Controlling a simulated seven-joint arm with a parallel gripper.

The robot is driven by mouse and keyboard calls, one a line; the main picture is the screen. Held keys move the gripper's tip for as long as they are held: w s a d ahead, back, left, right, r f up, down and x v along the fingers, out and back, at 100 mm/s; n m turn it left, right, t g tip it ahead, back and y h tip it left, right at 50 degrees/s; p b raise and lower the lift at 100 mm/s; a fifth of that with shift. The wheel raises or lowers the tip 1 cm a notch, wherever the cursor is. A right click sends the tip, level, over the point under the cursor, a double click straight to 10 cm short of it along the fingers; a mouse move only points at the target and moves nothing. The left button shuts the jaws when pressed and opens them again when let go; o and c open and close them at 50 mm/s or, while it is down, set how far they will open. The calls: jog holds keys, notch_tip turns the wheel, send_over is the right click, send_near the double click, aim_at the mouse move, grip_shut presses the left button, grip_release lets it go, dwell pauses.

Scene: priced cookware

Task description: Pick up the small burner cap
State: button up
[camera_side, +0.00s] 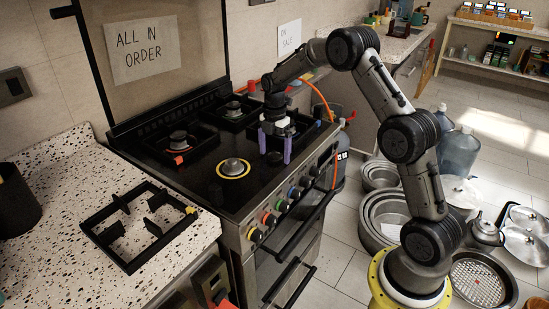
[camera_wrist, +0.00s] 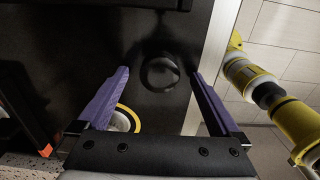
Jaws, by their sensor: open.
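A small round black burner cap (camera_wrist: 160,74) lies on the black stove top in the wrist view, between the tips of my purple fingers. In the side view, my gripper (camera_side: 275,157) points down over the front right of the stove. My gripper is open in the wrist view (camera_wrist: 159,73), with a finger on either side of the cap and visible gaps. The cap is dark on dark and hard to make out in the side view. Whether the fingertips reach down to its height is unclear.
A burner with a yellow ring (camera_side: 233,168) sits left of my gripper. Grates surround the back burners (camera_side: 180,140). A loose black grate (camera_side: 140,225) lies on the speckled counter (camera_side: 60,170). Knobs (camera_side: 280,206) line the stove front. Pots (camera_side: 385,215) stand on the floor.

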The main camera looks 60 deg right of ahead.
jog(key=shift+f, duration=0.1)
jog(key=shift+c, duration=0.2)
jog(key=c, duration=1.4)
jog(key=shift+c, duration=0.2)
